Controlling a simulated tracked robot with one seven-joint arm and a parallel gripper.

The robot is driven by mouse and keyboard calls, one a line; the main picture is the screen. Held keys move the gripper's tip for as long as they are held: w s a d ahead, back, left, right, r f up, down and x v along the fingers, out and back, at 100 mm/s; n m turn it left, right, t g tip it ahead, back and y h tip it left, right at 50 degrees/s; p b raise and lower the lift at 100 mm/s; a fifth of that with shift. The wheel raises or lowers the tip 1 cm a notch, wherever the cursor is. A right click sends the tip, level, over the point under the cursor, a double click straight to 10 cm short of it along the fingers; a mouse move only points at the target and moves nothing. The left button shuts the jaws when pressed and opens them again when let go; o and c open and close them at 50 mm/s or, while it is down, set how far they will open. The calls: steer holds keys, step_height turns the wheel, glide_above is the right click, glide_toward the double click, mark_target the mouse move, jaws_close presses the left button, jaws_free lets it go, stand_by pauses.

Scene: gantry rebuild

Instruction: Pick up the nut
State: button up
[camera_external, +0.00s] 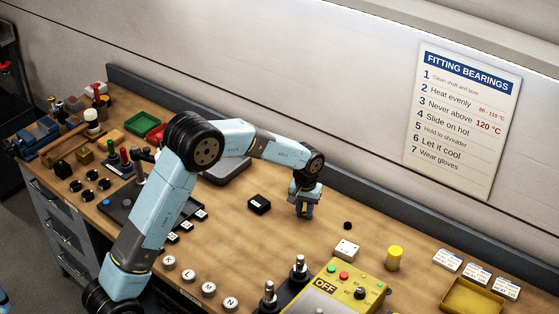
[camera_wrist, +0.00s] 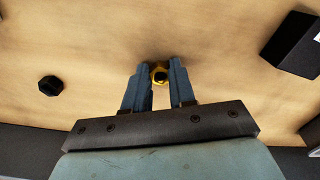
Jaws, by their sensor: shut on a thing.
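The nut (camera_wrist: 160,67) is a small brass-yellow ring with a dark hole, seen between my fingertips in the wrist view. My gripper (camera_wrist: 160,76) is shut on it, with one blue finger on each side. In the external view my gripper (camera_external: 303,212) points down at the tabletop, right of a black box, and its fingers hide the nut. I cannot tell whether the nut touches the table.
A small black piece (camera_external: 347,225) lies right of my gripper, also in the wrist view (camera_wrist: 50,85). The black box (camera_external: 259,204) is to the left.

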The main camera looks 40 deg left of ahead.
jaws_close()
